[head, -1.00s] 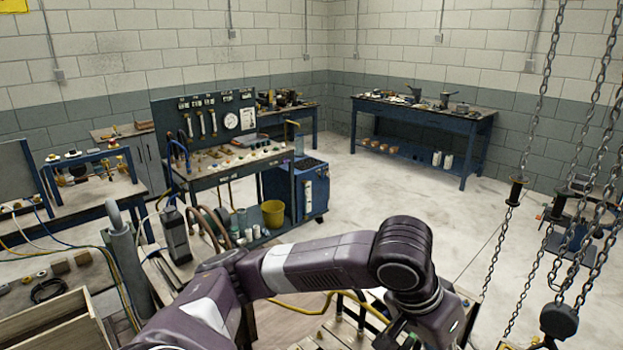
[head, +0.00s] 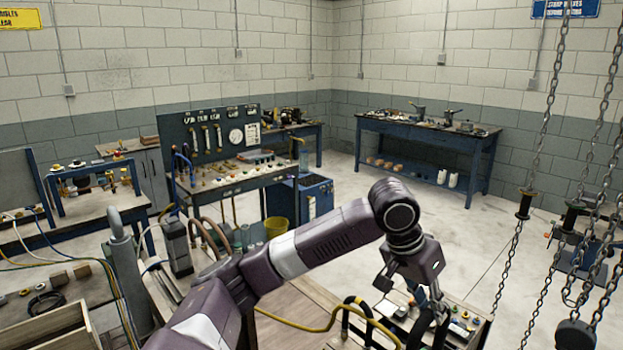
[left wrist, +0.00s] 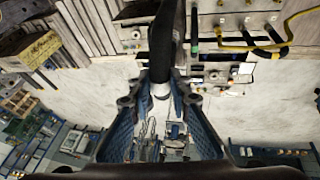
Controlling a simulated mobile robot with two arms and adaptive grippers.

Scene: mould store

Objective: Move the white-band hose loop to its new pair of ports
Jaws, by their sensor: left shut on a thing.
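My left gripper (head: 412,288) is low at the right of centre in the head view. Its jaws are shut on a thick black hose (head: 428,322), which hangs at the mould's fittings. In the left wrist view the hose (left wrist: 166,40) runs upward from between the blue-padded fingers (left wrist: 163,85). A pale patch by the fingertips looks like the white band (left wrist: 159,91), partly hidden. The mould (head: 468,322) with its ports is under the gripper. Whether the hose ends touch any port cannot be told. My right gripper is not in view.
Another black hose loop (head: 350,312) and a yellow hose (head: 300,322) lie left of the gripper. Hanging chains (head: 524,205) are at the right. A test bench (head: 240,175) and a blue workbench (head: 425,140) stand behind, with open floor between.

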